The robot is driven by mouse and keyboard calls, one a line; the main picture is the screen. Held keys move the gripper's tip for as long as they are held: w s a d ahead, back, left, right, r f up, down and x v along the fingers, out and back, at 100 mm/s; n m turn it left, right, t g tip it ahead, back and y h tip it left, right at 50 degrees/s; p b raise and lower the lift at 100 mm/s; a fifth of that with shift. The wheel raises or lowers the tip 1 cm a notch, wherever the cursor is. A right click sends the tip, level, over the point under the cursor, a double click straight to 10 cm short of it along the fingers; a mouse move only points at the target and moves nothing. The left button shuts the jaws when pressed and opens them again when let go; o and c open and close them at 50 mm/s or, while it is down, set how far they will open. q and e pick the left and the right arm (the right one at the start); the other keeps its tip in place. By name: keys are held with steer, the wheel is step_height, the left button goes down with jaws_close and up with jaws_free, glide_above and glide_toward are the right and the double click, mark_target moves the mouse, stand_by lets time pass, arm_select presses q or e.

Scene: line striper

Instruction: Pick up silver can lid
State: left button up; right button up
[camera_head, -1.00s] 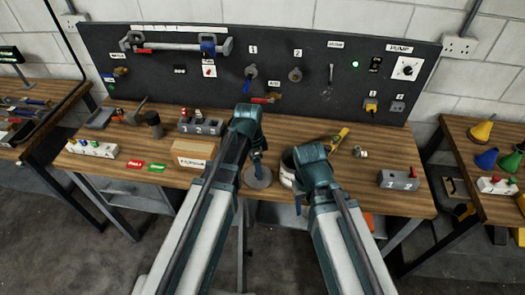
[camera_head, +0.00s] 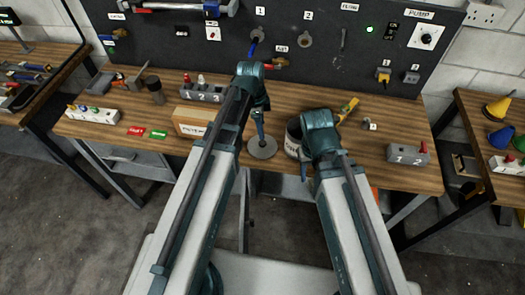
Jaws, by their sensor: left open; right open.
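The silver can lid (camera_head: 264,150) is a flat grey disc lying near the front edge of the workbench. My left gripper (camera_head: 260,137) points down over the lid, its tip overlapping the disc in the head view. It is open; whether it touches the lid I cannot tell. A whitish can (camera_head: 292,145) stands to the right of the lid, partly hidden by my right arm. My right gripper (camera_head: 304,168) is open and small in view, beside the can's front, partly hidden by its own wrist.
A cardboard box (camera_head: 190,122) stands left of the lid. A grey numbered block (camera_head: 408,154) is at the right, and a yellow-handled tool (camera_head: 348,109) lies behind the can. The black panel (camera_head: 325,55) closes off the back. Bare wood lies right of the can.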

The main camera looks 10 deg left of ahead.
mark_target(263, 143)
arm_select(q)
step_height(263, 143, down, 4)
steer(key=shift+d+r+b, duration=0.15)
steer(key=shift+r+b, duration=0.1)
steer(key=shift+b, duration=0.95)
arm_select(e)
step_height(263, 143, down, 3)
steer(key=shift+f, duration=0.2)
steer(key=shift+f, duration=0.1)
arm_select(q)
step_height(263, 143, down, 5)
steer(key=b, duration=0.5)
steer(key=shift+w+f, duration=0.1)
steer(key=shift+f, duration=0.05)
arm_select(e)
step_height(263, 143, down, 5)
arm_select(q)
jaws_close()
